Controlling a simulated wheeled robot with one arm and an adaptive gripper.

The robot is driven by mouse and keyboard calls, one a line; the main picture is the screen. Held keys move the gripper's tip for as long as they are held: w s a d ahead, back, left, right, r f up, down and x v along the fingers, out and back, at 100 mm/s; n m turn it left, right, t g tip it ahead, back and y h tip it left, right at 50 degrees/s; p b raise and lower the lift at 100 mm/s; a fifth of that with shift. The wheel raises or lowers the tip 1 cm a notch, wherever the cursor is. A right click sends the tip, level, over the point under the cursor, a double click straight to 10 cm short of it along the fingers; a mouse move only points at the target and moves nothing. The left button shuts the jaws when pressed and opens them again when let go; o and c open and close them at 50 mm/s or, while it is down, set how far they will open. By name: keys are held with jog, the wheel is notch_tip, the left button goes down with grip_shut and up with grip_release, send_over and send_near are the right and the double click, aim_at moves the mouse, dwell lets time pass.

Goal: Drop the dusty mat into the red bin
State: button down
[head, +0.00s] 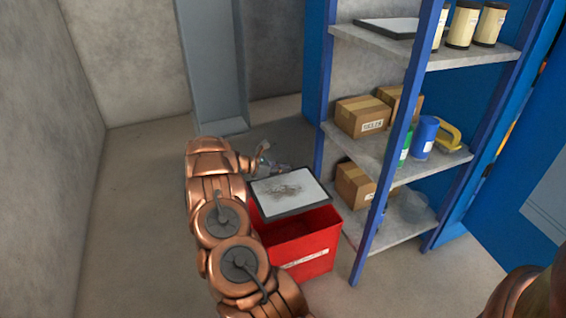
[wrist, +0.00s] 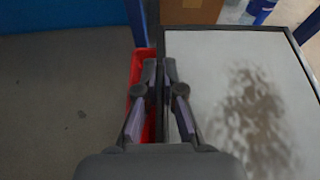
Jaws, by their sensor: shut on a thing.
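The dusty mat (head: 275,203) is a pale panel with a dark border and a brown smudge. In the head view it is over the back part of the red bin (head: 310,265), whose front part is open to view. My gripper (head: 272,170) is at the mat's far edge. In the wrist view my gripper (wrist: 163,72) is shut on the edge of the mat (wrist: 205,65), which extends to the right. A strip of the red bin (wrist: 139,66) shows left of the fingers. Whether the mat touches the bin's rim cannot be told.
A blue-framed shelf (head: 385,150) stands close to the bin's right, holding cardboard boxes (head: 361,117), bottles and cans. Another dark-edged panel (head: 388,28) lies on its top shelf. A grey pillar (head: 212,65) stands behind. Floor at the left (head: 135,220) is clear.

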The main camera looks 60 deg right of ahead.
aim_at(279, 174)
notch_tip(279, 174, down, 3)
jog(key=shift+b, duration=0.35)
notch_tip(279, 174, down, 6)
jog(key=b, duration=0.4)
jog(key=shift+f, duration=0.1)
jog(key=c, duration=1.2)
grip_release()
jog(key=shift+r+b, duration=0.65)
jog(key=shift+r, duration=4.3)
jog(key=shift+w, duration=0.1)
